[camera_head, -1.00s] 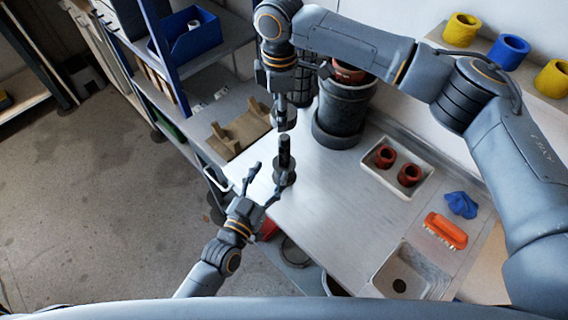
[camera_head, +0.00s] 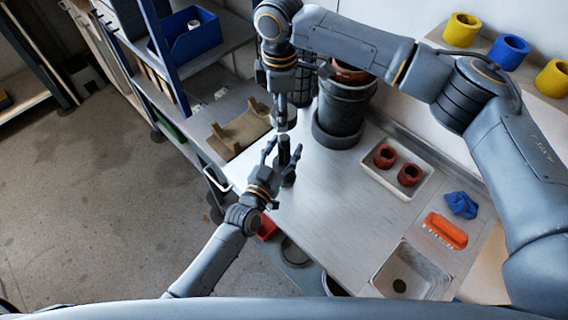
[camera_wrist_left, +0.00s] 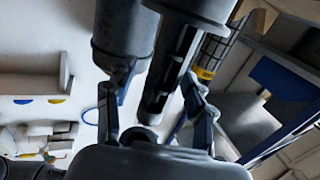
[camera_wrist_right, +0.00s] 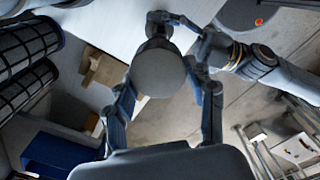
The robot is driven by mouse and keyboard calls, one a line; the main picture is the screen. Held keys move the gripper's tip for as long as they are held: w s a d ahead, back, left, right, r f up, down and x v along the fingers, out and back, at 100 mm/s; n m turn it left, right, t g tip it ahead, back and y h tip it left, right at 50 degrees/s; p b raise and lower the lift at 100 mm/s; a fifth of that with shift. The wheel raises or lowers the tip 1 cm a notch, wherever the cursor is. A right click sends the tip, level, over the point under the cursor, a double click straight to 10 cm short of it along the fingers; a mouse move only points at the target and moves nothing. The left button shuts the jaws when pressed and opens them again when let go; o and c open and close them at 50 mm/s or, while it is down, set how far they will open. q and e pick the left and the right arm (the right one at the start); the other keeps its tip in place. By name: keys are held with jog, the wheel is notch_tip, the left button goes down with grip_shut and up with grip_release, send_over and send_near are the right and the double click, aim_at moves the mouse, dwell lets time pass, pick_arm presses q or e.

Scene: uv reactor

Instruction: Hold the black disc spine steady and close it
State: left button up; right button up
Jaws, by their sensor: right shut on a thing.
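The black disc spine (camera_head: 284,146) stands upright near the left edge of the bench; its slotted side shows in the left wrist view (camera_wrist_left: 166,75). My left gripper (camera_head: 282,154) is open, with its fingers on either side of the spine. The left wrist view shows gaps between fingers and spine. My right gripper (camera_head: 283,108) points down from above, shut on a grey round-topped piece (camera_wrist_right: 157,72) over the spine. Whether this piece touches the spine's top is hard to tell.
A large grey vessel (camera_head: 343,108) stands just behind the spine. A brown holder (camera_head: 238,132) lies to the left. The bench middle is clear.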

aim_at(279, 141)
pick_arm(q)
grip_shut()
pick_arm(e)
jog(key=shift+f, duration=2.6)
jog(key=shift+s+a+f, duration=0.25)
jog(key=shift+s+f, duration=0.2)
jog(key=shift+f, duration=0.35)
jog(key=shift+f, duration=0.55)
